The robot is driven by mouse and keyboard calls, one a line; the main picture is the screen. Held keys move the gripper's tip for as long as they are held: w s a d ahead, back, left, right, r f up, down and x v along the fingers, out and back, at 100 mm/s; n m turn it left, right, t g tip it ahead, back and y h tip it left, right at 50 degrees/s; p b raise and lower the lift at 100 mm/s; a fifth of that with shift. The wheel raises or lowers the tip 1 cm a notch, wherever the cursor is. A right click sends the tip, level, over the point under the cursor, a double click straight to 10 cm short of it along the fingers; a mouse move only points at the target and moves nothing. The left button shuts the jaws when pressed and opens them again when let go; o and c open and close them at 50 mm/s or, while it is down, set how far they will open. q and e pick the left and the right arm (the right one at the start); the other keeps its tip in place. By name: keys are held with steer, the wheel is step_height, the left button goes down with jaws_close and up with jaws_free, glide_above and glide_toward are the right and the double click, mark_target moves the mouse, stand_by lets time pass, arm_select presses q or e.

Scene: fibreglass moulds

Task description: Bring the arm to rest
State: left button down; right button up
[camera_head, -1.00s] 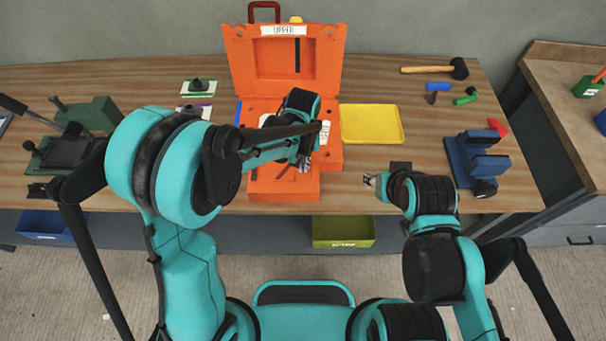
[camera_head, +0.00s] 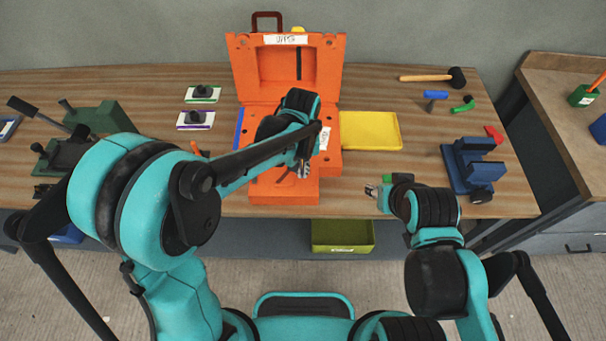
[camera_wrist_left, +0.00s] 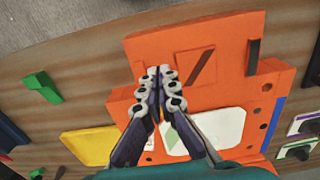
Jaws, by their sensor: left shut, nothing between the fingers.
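My left arm reaches in from the left over the open orange mould (camera_head: 285,190). My left gripper (camera_head: 303,168) hangs above the mould's lower half, partly hidden by its own wrist. In the left wrist view the left gripper (camera_wrist_left: 160,72) is shut with its fingertips together and nothing between them. The orange mould (camera_wrist_left: 190,45) fills the middle behind it, with a white label plate on it. My right gripper (camera_head: 373,191) is at the table's front edge, right of the mould. It is small in the head view, and I cannot tell whether it is open.
A yellow tray (camera_head: 370,130) lies right of the mould. A blue vise (camera_head: 470,165) and a mallet (camera_head: 455,78) are further right. Two labelled plates with black knobs (camera_head: 203,93) lie left of the mould. A green press (camera_head: 100,118) stands at the left. An olive bin (camera_head: 342,236) is below the table.

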arm_select(q)
steer(key=r, duration=0.2)
steer(key=r+p, duration=0.1)
steer(key=r, duration=0.2)
steer(key=shift+s+d, duration=0.1)
steer(key=shift+s, duration=0.1)
